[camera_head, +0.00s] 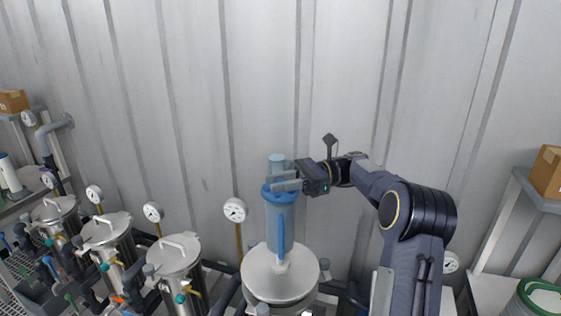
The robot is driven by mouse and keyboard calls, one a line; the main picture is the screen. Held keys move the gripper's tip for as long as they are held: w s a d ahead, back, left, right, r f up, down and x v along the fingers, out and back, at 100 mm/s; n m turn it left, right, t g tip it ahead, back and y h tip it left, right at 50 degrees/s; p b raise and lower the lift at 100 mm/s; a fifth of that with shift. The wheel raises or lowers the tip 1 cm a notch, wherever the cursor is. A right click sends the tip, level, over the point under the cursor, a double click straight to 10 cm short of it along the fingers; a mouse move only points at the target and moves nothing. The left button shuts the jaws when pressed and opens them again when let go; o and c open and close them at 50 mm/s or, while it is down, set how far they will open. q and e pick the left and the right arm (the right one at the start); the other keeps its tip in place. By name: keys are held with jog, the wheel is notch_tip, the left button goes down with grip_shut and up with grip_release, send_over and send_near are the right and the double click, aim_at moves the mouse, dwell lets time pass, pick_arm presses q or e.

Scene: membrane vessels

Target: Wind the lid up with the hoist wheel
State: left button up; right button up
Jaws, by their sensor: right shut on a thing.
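My right gripper (284,178) is at the top of an upright blue cylinder (281,224) with a darker blue collar. It is shut on the narrower neck of this cylinder (277,159), just above the collar. The cylinder is above or behind a round steel lid (262,285) at the bottom centre, and a blue upright handle shows in front of it. I cannot tell whether the cylinder touches the lid. My left gripper is not in view.
Several steel vessels with handled lids (173,254) stand in a row at the left, with gauges (235,210) behind them. A corrugated wall closes the back. A shelf with a cardboard box (546,172) and a green-rimmed container (541,297) are at the right.

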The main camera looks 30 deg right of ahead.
jog(key=shift+n+g+p, duration=0.9)
jog(key=shift+n+g, duration=0.2)
jog(key=shift+g, duration=1)
jog(key=o, duration=1)
jog(key=shift+a, duration=0.1)
jog(key=shift+c, duration=0.2)
